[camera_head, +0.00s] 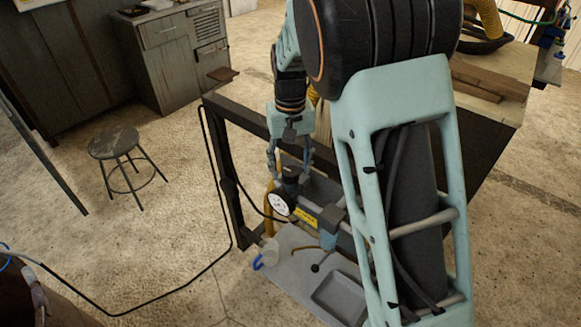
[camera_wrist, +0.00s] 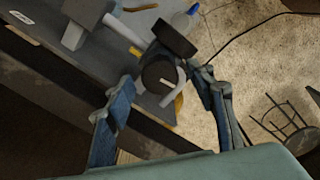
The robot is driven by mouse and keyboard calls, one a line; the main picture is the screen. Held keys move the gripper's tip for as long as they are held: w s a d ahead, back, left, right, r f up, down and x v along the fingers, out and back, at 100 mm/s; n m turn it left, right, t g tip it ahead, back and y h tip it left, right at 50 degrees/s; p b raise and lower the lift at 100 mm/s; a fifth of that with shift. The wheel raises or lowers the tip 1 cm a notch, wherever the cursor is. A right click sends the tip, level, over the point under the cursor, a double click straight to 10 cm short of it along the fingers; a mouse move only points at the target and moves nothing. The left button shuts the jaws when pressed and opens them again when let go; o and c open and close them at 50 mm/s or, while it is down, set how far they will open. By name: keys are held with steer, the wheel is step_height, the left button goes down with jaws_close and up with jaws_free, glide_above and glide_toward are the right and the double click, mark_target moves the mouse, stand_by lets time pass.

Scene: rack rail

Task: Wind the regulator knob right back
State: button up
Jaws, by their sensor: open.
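The regulator knob (camera_head: 290,175) is a dark cylinder on top of the regulator, above its round white gauge (camera_head: 279,204). In the wrist view, the knob (camera_wrist: 159,76) is seen nearly end-on, with a small pale mark on its face. My gripper (camera_head: 290,163) points down over the knob. In the wrist view, my gripper (camera_wrist: 165,82) is open, with one blue-padded finger on each side of the knob. I see gaps between the fingers and the knob, though their depth is hard to judge. The back of the gauge (camera_wrist: 175,40) is a dark disc beside the knob.
A dark frame (camera_head: 222,180) stands around the regulator, with a yellow pipe (camera_head: 269,205) close by. A grey bench top (camera_head: 296,262) with a sunken tray lies in front. A black hose crosses the floor. A stool (camera_head: 114,143) stands off to the left on open floor.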

steer(key=shift+f, duration=0.55)
steer(key=c, duration=1.2)
steer(key=shift+o, duration=0.2)
